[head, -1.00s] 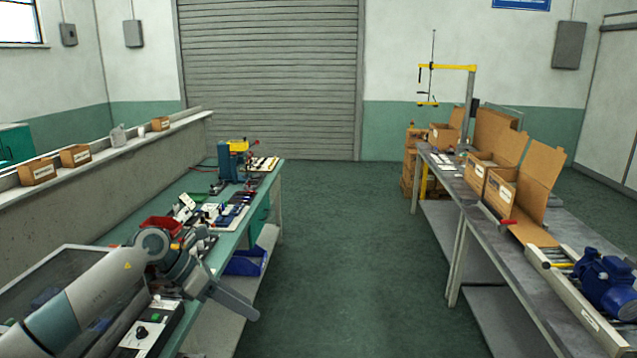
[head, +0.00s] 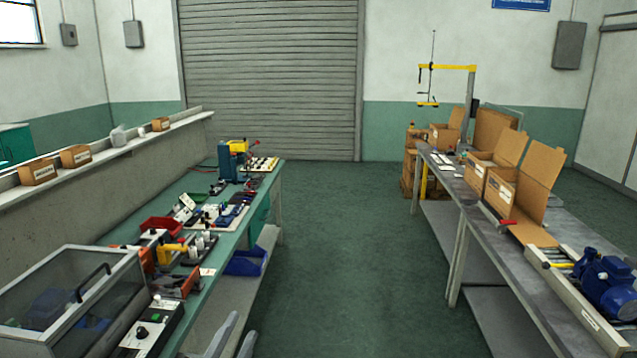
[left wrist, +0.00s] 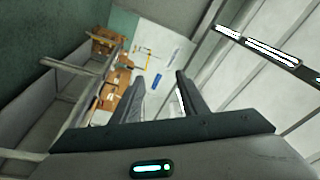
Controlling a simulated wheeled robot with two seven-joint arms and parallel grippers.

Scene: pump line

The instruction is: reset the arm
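My left gripper (head: 226,340) shows at the bottom edge of the head view, low beside the right edge of the green workbench (head: 207,283). Its two grey fingers are apart with nothing between them. In the left wrist view the fingers of my left gripper (left wrist: 158,95) are also apart and empty, pointing towards the far boxes, wall and ceiling. The rest of the left arm is out of the head view. My right gripper is not in view.
A clear-lidded case (head: 75,290), a red bin (head: 161,227) and a blue press (head: 228,160) stand on the left bench. A blue bin (head: 246,262) is below. The right bench (head: 455,190) holds cartons (head: 512,190) and a blue motor (head: 606,284). The aisle floor (head: 345,250) is clear.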

